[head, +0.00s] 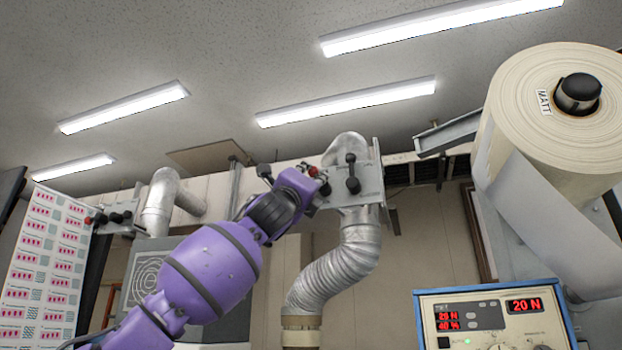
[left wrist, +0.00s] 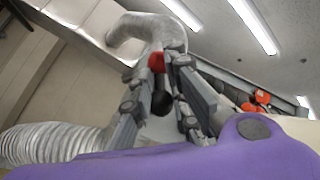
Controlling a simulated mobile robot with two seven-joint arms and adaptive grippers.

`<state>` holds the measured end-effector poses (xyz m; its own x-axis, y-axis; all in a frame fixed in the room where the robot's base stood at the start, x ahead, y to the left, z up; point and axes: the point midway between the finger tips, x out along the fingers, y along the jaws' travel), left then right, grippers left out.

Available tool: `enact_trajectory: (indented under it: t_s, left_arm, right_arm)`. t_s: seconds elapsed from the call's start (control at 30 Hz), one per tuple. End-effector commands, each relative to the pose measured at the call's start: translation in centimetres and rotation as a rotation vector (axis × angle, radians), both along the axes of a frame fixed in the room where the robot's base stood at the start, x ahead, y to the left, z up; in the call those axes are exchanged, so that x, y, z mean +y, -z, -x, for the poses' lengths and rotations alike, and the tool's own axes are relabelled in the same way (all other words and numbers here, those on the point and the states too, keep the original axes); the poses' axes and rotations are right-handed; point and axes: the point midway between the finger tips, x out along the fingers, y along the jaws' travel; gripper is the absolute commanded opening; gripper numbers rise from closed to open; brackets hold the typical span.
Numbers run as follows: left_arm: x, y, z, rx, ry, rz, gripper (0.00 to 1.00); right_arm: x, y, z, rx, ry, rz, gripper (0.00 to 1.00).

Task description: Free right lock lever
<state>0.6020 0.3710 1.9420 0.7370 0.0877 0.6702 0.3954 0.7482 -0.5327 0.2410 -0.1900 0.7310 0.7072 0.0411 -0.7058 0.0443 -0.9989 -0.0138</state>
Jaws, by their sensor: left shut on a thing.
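The right lock lever has a red knob (head: 313,171), at the left edge of a grey bracket plate (head: 370,190) beside the bent silver duct. My left gripper (head: 308,182) reaches it from the lower left and partly hides the lever. In the left wrist view the red knob (left wrist: 156,62) sits between the fingertips of my left gripper (left wrist: 160,72), which is shut on the lever. A black knob (left wrist: 161,103) lies closer to the camera, between the fingers. My right gripper is out of view.
Black handles (head: 352,172) stand on the same plate, just right of my gripper. A flexible silver duct (head: 345,262) hangs below. A large paper roll (head: 530,110) and a control box (head: 495,320) fill the right side. Another lever bracket (head: 118,218) is at left.

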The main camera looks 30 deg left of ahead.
Motion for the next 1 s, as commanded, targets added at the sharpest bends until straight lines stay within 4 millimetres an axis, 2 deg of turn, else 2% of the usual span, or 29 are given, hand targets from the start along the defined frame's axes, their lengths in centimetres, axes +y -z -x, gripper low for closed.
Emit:
enact_trajectory:
  t_s: [0.03, 0.33, 0.9, 0.93, 1.0]
  left_arm:
    - [0.5, 0.4, -0.5, 0.017, -0.013, -0.029, 0.00]
    - [0.3, -0.2, -0.3, 0.040, -0.015, -0.151, 0.00]
    - [0.1, -0.6, 0.0, 0.042, -0.012, -0.185, 0.00]
    - [0.0, -0.6, 0.0, 0.041, -0.012, -0.185, 0.24]
    - [0.0, -0.6, 0.1, 0.041, -0.011, -0.185, 0.32]
  right_arm:
    - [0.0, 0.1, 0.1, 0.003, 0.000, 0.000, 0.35]
    - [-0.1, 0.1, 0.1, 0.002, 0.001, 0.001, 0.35]
    - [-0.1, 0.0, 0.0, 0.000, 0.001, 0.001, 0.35]
    - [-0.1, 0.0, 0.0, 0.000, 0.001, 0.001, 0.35]
    - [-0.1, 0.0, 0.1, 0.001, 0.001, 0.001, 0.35]
